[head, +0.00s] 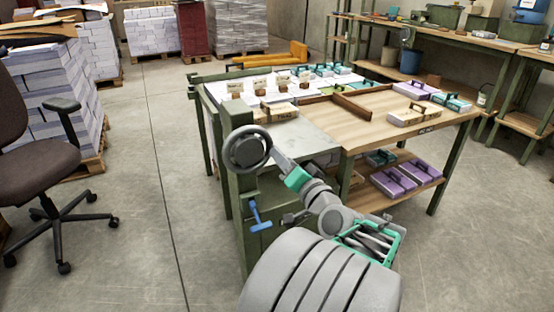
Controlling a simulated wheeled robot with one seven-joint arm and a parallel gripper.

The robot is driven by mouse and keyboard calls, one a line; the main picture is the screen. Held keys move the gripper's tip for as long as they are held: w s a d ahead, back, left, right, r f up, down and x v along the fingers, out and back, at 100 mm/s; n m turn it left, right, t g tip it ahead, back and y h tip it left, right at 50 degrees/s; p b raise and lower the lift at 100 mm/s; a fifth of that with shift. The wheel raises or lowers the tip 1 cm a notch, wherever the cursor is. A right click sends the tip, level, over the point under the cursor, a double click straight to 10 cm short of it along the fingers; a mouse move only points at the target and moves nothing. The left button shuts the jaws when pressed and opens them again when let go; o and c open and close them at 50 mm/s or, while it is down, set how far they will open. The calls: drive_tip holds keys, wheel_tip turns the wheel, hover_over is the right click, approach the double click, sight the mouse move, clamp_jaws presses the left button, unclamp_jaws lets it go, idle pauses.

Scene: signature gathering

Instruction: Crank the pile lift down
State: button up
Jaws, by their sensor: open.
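The pile lift stands at the left end of the worktable, with a green upright housing (238,205) beside a grey metal top (306,142). A dark round handwheel (236,150) shows at the top of the housing. My grey and teal arm reaches up and left from the bottom right. My gripper (270,154) is at the wheel's right side. Its fingers are small and partly merged with the wheel, so I cannot tell whether they touch it. It is open.
The wooden worktable (372,138) carries paper stacks and boxes, with purple boxes (405,178) on its lower shelf. An office chair (35,140) and paper pallets (75,95) stand left. Shelving (480,55) lines the back right. The floor (140,190) between chair and lift is clear.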

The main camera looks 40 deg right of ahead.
sight(252, 155)
drive_tip(key=x, duration=0.4)
drive_tip(key=shift+w+d, duration=0.1)
drive_tip(key=shift+w, duration=0.15)
drive_tip(key=shift+c, duration=0.5)
clamp_jaws()
idle(0.6)
